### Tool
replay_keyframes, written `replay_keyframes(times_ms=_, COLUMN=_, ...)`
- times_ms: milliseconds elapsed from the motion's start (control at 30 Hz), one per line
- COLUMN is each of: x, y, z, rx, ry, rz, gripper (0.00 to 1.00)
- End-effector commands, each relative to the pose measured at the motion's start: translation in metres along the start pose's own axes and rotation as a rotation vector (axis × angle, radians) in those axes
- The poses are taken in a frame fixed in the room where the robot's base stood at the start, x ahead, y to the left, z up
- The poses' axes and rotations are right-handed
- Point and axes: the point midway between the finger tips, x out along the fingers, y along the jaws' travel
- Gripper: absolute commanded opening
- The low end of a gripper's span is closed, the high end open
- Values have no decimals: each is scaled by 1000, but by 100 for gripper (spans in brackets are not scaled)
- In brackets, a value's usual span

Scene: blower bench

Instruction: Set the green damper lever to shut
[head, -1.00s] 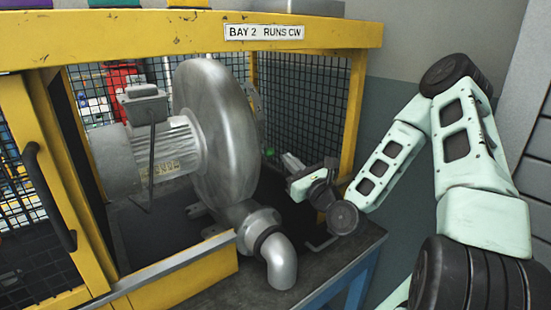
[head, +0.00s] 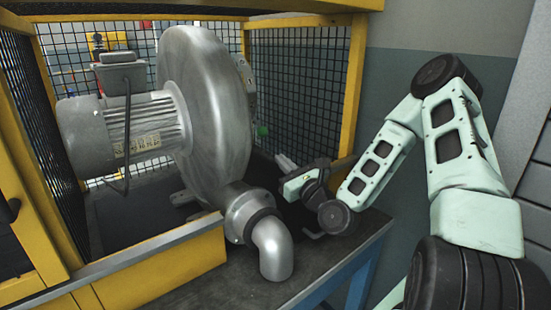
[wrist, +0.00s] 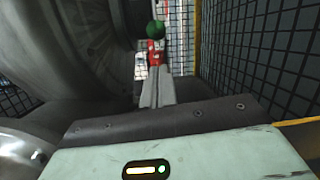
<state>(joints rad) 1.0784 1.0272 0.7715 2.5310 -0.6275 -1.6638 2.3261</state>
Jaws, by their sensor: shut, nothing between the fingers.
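The green knob of the damper lever (head: 262,131) shows at the right edge of the blower's round housing (head: 208,115), inside the cage. In the wrist view the green knob (wrist: 156,29) is near the top centre, straight beyond my fingertips. The rest of the lever is too small or hidden to make out, so I cannot tell its setting. My gripper (head: 284,162) is shut and empty, to the right of the housing and a little below the knob. In the wrist view its fingers (wrist: 156,80) lie together, apparently short of the knob.
A grey motor (head: 125,130) is at the left of the housing. A metal outlet elbow (head: 272,247) stands in front, left of my wrist. Mesh (head: 300,95) and a yellow post (head: 353,90) close the right side. A red thing (wrist: 155,50) shows beneath the knob.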

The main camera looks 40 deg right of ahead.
Motion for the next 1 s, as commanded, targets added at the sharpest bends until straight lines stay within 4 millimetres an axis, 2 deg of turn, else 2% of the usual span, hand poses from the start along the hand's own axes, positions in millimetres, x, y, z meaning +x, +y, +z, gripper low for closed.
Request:
replay_keyframes(times_ms=300, x=57, y=0, z=3, rx=-2, ry=-3, rz=0, gripper=0)
replay_keyframes(times_ms=500, x=82, y=0, z=2, rx=-1, ry=-2, rz=1, gripper=0)
replay_keyframes(times_ms=667, x=90, y=0, z=1, rx=-1, ry=0, rz=-1, gripper=0)
replay_keyframes(times_ms=1000, x=90, y=0, z=1, rx=0, ry=1, rz=-1, gripper=0)
